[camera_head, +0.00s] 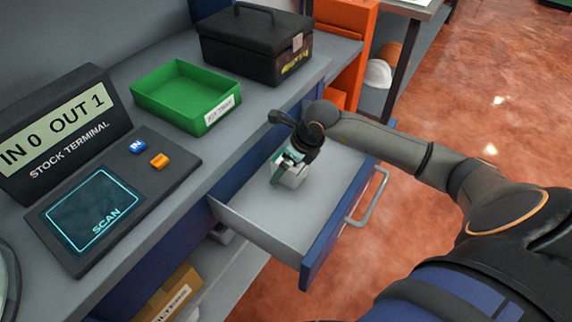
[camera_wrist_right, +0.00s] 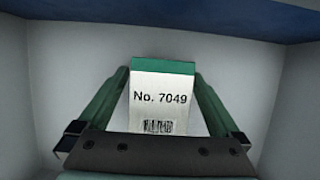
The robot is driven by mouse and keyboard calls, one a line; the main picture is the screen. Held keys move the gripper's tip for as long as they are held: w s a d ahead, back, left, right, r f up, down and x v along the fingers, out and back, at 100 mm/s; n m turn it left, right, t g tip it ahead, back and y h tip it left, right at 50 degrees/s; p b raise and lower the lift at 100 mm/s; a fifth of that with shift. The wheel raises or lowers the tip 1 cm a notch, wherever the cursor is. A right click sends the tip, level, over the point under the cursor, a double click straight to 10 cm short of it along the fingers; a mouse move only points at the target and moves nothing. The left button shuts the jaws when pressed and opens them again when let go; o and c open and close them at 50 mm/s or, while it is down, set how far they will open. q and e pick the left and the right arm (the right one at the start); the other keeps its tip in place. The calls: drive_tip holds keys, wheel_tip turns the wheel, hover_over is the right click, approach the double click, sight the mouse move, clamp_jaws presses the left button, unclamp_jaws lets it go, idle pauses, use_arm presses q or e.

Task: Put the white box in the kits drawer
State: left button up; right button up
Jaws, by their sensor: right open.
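The white box (camera_head: 294,178) is inside the open drawer (camera_head: 250,212), which has a blue front and a grey floor. In the right wrist view the box (camera_wrist_right: 163,100) shows a green band and the label "No. 7049" with a barcode. My right gripper (camera_head: 284,160) points down into the drawer, and its open fingers (camera_wrist_right: 158,82) stand on either side of the box. The head view does not clearly show whether the box rests on the drawer floor. No kits label is readable on the drawer. My left gripper is not in view.
A stock terminal (camera_head: 55,135) reading "IN 0 OUT 1", a green tray (camera_head: 160,92) and a black case (camera_head: 255,45) stand on the counter. A cardboard box (camera_head: 168,295) sits on a shelf below. The drawer floor around the box is clear.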

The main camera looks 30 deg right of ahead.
drive_tip(key=shift+r, duration=0.4)
drive_tip(key=p+v, duration=0.1)
drive_tip(key=v, duration=1)
drive_tip(key=shift+s+r, duration=0.2)
drive_tip(key=shift+r, duration=0.05)
